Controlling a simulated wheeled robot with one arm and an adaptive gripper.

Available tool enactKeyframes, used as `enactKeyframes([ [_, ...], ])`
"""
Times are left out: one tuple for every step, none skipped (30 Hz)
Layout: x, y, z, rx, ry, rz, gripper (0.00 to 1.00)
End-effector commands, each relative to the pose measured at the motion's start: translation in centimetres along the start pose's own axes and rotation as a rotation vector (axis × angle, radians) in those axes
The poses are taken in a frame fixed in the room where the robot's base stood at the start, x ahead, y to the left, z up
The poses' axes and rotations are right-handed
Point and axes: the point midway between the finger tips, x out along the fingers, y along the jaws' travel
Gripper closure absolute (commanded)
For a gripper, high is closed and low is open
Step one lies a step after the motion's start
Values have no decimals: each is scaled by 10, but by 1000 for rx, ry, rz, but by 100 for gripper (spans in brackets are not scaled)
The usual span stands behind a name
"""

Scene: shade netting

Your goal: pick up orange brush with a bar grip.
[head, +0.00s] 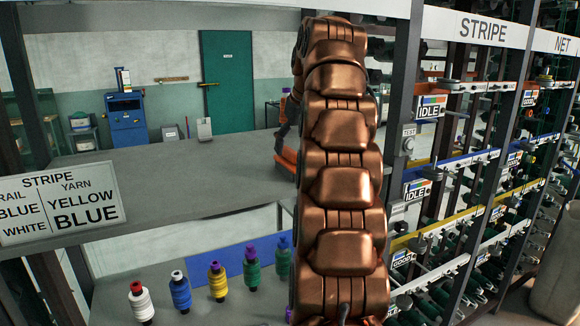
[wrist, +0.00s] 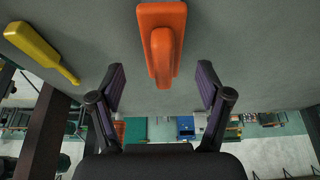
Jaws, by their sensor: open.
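The orange brush (wrist: 160,42) lies on a grey surface (wrist: 235,40) in the wrist view, at the top centre. Its raised bar grip runs along its middle. My gripper (wrist: 162,88) is open and empty, with one finger on each side below the brush in the picture. The brush is beyond the fingertips, roughly centred between them and apart from them.
A yellow long-handled tool (wrist: 40,50) lies left of the brush in the wrist view. The head view shows a grey shelf (head: 180,178), largely bare, a sign board (head: 60,210), yarn spools (head: 180,290) below, and a thread rack (head: 470,190) on the right.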

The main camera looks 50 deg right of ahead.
Motion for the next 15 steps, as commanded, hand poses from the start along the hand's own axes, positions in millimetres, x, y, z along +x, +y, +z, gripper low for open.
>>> enactKeyframes([
  [2, -1, 0, 0, -2, -1, 23],
  [3, -1, 1, -1, -3, -2, 23],
  [6, -2, 1, -1, -4, -2, 23],
  [7, -2, 1, -1, -4, -2, 23],
  [9, -3, 1, -2, -3, -2, 23],
  [11, -3, 1, -2, -1, -1, 23],
  [14, -4, 1, -2, 0, -1, 23],
  [14, -4, 0, -2, 0, -2, 23],
  [16, -4, 0, -2, -2, -3, 23],
  [17, -4, 0, -2, -3, -3, 23],
  [18, -4, 0, -2, -4, -3, 23],
  [20, -4, 0, -2, -3, -3, 23],
  [21, -4, 0, -2, -2, -2, 23],
  [23, -4, 0, -2, -1, -2, 23],
  [25, -4, 0, -1, -2, -2, 23],
])
